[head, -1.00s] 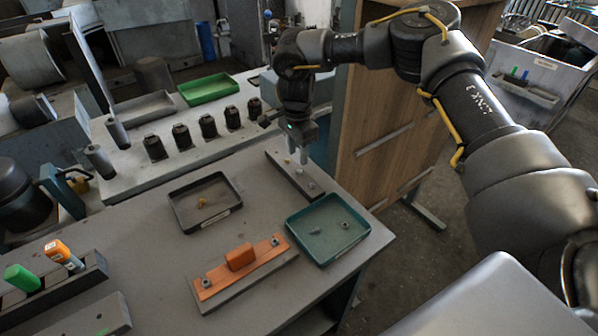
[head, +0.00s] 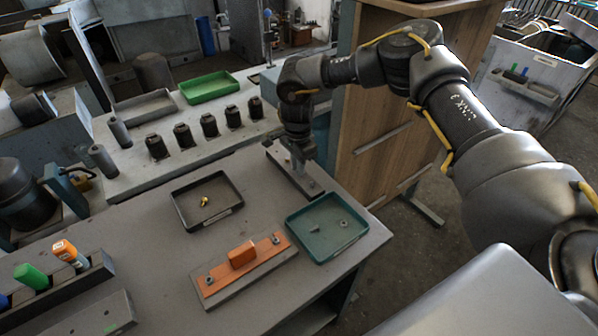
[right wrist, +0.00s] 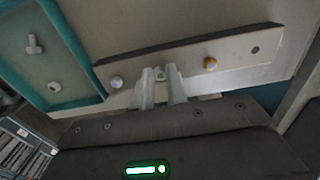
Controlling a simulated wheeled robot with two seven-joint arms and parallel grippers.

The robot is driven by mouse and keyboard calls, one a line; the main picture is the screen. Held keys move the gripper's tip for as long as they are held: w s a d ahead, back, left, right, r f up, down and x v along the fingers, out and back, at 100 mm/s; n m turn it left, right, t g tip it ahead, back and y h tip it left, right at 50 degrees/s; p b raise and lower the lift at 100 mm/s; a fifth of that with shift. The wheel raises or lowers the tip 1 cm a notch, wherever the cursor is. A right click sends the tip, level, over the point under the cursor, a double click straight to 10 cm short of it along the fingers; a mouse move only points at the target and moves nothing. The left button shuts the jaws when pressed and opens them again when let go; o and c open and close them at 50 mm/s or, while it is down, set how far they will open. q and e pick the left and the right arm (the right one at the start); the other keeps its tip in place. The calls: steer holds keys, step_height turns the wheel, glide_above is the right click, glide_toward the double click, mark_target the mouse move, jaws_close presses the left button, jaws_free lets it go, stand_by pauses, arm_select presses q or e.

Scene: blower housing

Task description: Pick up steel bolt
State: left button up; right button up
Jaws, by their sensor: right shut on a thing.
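A dark grey bar (head: 282,157) lies at the far right corner of the table; it crosses the right wrist view (right wrist: 190,50) too. My right gripper (head: 300,170) is down over this bar. In the right wrist view, its two pale fingers (right wrist: 161,85) are shut on a small steel bolt (right wrist: 160,73) whose head shows a greenish tint. The bolt's shank is hidden, so I cannot tell whether it still sits in the bar. A silver bolt head (right wrist: 116,82) and a brass one (right wrist: 210,63) sit on the bar to either side. My left gripper is not in view.
A teal tray (head: 301,219) holds a loose bolt and a nut close in front of the bar. A dark tray (head: 178,210) holds a brass piece. An orange fixture (head: 215,285) lies nearer. A wooden cabinet (head: 395,110) stands close behind the right arm.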

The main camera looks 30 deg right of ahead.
steer(key=shift+r, duration=0.15)
steer(key=shift+r+b, duration=0.2)
steer(key=shift+b, duration=0.15)
step_height(320, 180, up, 2)
steer(key=shift+s+r+b, duration=0.1)
steer(key=shift+r+b, duration=0.15)
steer(key=shift+b, duration=0.55)
steer(key=s+d+r+b, duration=0.1)
steer(key=s+d+r, duration=0.1)
steer(key=s+r, duration=0.3)
steer(key=s+d+r+b, duration=0.2)
steer(key=s+d+r, duration=0.1)
steer(key=s, duration=0.4)
steer(key=shift+s+d+r, duration=0.25)
steer(key=shift+s+r, duration=0.1)
steer(key=shift+r, duration=0.55)
steer(key=shift+r, duration=0.1)
